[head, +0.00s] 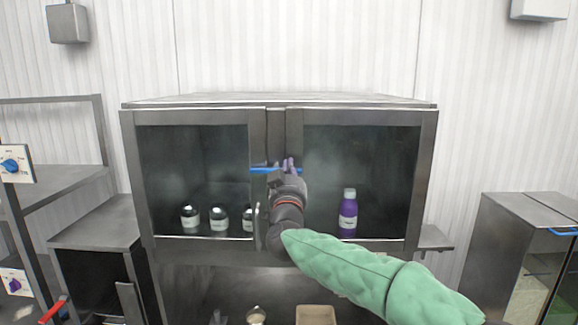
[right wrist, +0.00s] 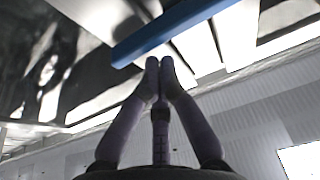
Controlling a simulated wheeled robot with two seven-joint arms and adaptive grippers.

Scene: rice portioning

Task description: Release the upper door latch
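The upper door latch is a blue bar (head: 262,170) lying level across the middle frame of the metal cabinet (head: 277,130), between its two glass doors. My right gripper (head: 289,163) is at the latch, by the bar's right part, and hides some of it. In the right wrist view the purple fingers (right wrist: 158,66) are together at the tips, with nothing seen between them. The blue bar (right wrist: 175,35) passes just beyond the tips there; I cannot tell whether they touch it. My left gripper is not in view.
A vertical handle (head: 257,225) is below the latch. A tan container (head: 315,315) stands below the cabinet. Another metal cabinet (head: 505,250) stands at right.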

